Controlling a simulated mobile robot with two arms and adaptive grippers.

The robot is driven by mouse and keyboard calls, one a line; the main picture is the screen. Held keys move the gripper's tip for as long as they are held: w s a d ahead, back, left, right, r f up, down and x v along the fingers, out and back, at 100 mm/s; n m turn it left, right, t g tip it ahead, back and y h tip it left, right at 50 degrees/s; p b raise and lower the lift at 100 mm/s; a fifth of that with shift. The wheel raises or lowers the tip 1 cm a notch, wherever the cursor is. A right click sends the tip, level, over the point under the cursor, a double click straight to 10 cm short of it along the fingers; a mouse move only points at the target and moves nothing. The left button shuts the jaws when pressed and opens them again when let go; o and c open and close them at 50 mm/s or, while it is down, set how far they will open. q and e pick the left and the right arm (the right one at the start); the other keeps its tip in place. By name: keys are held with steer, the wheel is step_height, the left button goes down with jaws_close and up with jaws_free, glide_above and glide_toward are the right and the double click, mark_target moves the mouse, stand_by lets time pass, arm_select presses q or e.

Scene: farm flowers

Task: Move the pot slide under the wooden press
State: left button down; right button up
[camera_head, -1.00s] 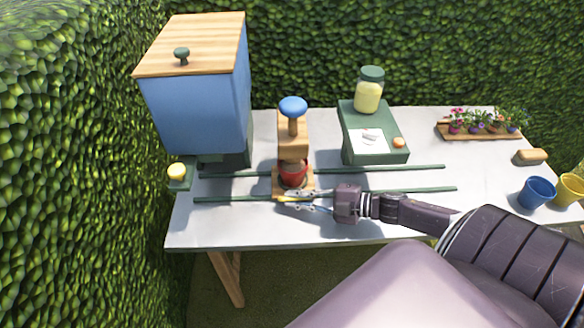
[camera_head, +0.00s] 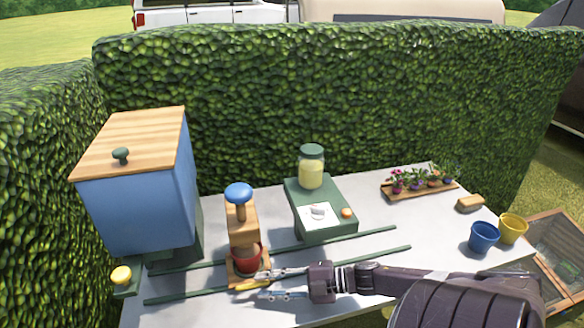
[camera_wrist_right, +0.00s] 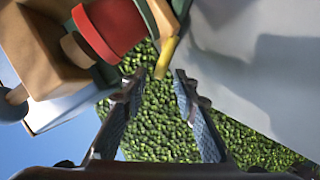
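The pot slide (camera_head: 236,281) is a small wooden board on two dark green rails, with a red pot (camera_head: 247,260) on it and a yellow handle (camera_head: 252,284) at its front. The wooden press (camera_head: 242,231) is a block with a blue knob (camera_head: 238,192), directly over the pot. In the right wrist view the press's round peg (camera_wrist_right: 75,50) points at the mouth of the red pot (camera_wrist_right: 112,25). My right gripper (camera_head: 266,284) is open; the end of the yellow handle (camera_wrist_right: 166,56) shows just beyond its fingertips (camera_wrist_right: 155,86). My left gripper is out of view.
A blue hopper (camera_head: 150,210) with a wooden lid stands left. A green stand (camera_head: 325,228) with a jar (camera_head: 311,167) is behind the rails. A flower tray (camera_head: 420,189), a blue pot (camera_head: 484,237) and a yellow pot (camera_head: 513,228) are right.

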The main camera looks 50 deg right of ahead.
steer(key=v, duration=0.8)
steer(key=shift+s, duration=0.1)
stand_by(0.4)
